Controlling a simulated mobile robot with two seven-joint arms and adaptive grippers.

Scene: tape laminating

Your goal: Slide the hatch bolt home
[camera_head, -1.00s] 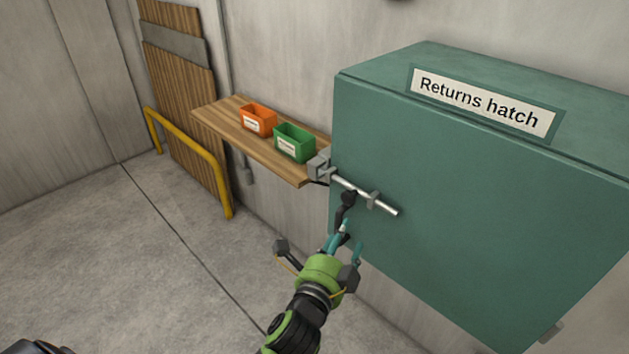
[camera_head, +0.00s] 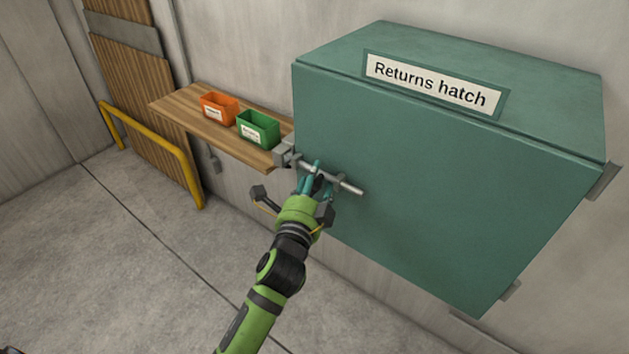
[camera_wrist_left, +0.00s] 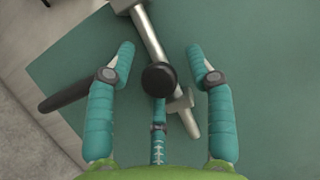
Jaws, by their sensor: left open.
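The green hatch (camera_head: 440,180) labelled "Returns hatch" is on the wall. Its silver bolt (camera_head: 350,187) lies across the lower left of its front, with the grey keeper block (camera_head: 286,152) at the hatch's left edge. My left gripper (camera_head: 316,178) is open at the bolt and hides part of it. In the left wrist view the bolt rod (camera_wrist_left: 150,42) runs between the spread fingers (camera_wrist_left: 160,65), and its black knob (camera_wrist_left: 159,79) sits between them, with no finger seen closed on it. My right gripper is not in view.
A wooden shelf (camera_head: 185,108) left of the hatch holds an orange bin (camera_head: 220,108) and a green bin (camera_head: 258,130). A yellow rail (camera_head: 160,146) stands before a wooden panel (camera_head: 135,85).

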